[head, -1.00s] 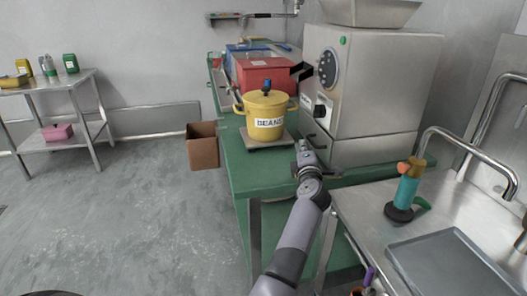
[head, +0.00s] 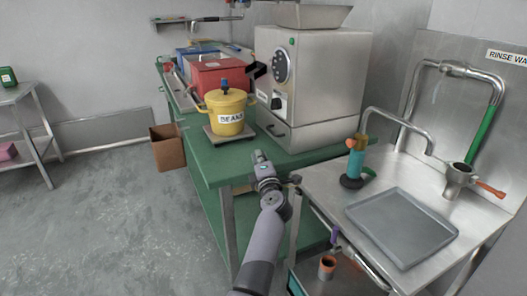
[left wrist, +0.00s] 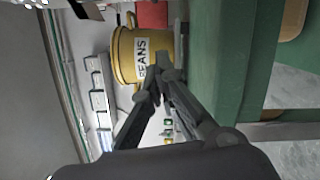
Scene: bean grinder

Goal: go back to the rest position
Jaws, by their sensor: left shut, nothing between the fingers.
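My left gripper (head: 259,157) is at the front edge of the green table (head: 207,170), below and in front of the steel grinder. It is shut and empty. In the left wrist view its fingertips (left wrist: 160,82) meet in front of the yellow pot, apart from it as far as I can tell. The yellow pot (head: 228,119), labelled BEANS, stands upright with its lid on, on a flat scale-like plate (head: 228,137); it also shows sideways in the left wrist view (left wrist: 125,50). The grinder (head: 325,85) stands to the right of the pot. My right gripper is not in view.
A steel sink counter (head: 330,185) at right holds a grey tray (head: 402,226), a teal-and-orange tool (head: 356,160) and a metal jug (head: 458,180). A red box (head: 220,78) is behind the pot. A brown bin (head: 167,147) is left of the table.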

